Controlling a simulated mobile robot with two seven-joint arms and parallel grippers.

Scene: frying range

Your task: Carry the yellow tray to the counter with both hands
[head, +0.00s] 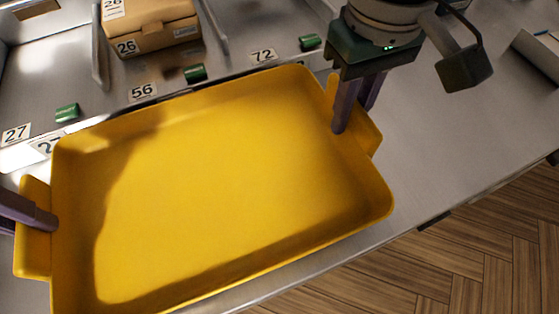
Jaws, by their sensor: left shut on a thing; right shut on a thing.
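The yellow tray (215,185) is large, rectangular and empty, and fills the left and middle of the head view. It appears over the metal counter (440,130); I cannot tell whether it touches the surface. My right gripper (345,125) is shut on the tray's right handle (366,137). My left gripper (48,222) is shut on the tray's left handle (33,262); only its purple fingers show at the left edge of the view, and the rest of it is out of view.
A cardboard box marked 26 (150,28) sits in a metal bay behind the tray. Numbered labels and green pieces (195,73) line the bays' front edge. The counter right of the tray is clear. Wooden floor (480,260) lies at the lower right.

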